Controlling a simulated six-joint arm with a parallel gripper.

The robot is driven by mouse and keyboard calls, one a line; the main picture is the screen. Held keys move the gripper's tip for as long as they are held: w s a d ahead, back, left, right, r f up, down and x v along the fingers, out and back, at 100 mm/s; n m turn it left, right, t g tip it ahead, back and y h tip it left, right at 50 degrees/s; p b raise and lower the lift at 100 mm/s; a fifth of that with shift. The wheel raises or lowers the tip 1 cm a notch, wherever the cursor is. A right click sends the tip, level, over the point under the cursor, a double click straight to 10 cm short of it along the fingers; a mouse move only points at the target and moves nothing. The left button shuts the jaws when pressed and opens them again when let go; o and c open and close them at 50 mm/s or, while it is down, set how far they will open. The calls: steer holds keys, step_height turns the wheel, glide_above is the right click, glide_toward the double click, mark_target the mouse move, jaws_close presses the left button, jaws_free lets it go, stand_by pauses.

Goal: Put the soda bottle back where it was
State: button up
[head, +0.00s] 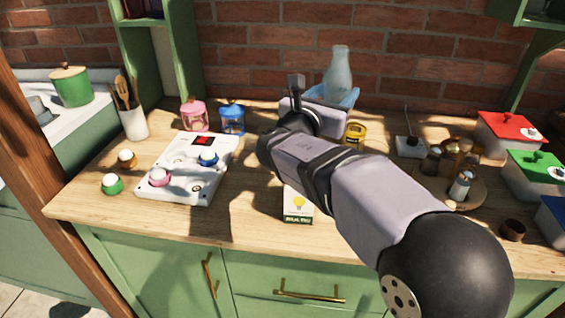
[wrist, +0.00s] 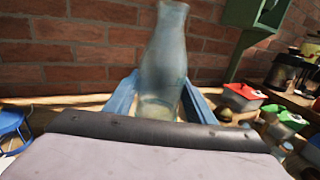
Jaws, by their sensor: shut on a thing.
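The soda bottle (head: 339,70) is a pale, see-through glass bottle, upright near the brick wall at the back of the wooden counter. It also fills the middle of the wrist view (wrist: 165,45). My gripper (head: 345,97) has blue fingers, one on each side of the bottle's lower body in the wrist view (wrist: 158,82), and is shut on it. The bottle's base is hidden behind my wrist in both views, so I cannot tell whether it touches the counter.
A white panel (head: 185,185) lies front left. A round tray (head: 477,196) with small jars and lidded boxes (head: 508,133) are at right.

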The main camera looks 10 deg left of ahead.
steer(key=s+a+f+n+t+y+p, duration=0.1)
steer(key=s+a+f+y+p, duration=0.15)
steer(key=a, duration=0.55)
steer(key=s+a+f+n+y+p, duration=0.15)
steer(key=a+f+p, duration=0.25)
steer(key=a, duration=0.4)
steer(key=shift+d+r+m+g+h, duration=0.5)
steer(key=shift+d+r+m+h, duration=0.7)
steer(key=shift+d+h, duration=0.95)
steer(key=shift+s+f, duration=0.15)
steer(key=shift+f, duration=1.55)
steer(key=shift+s+f, duration=0.15)
steer(key=shift+f, duration=1.6)
steer(key=shift+s+f, duration=0.15)
steer(key=shift+f, duration=1.55)
steer(key=shift+f, duration=0.15)
steer(key=o, duration=1)
steer(key=shift+f, duration=0.1)
steer(key=shift+o, duration=0.6)
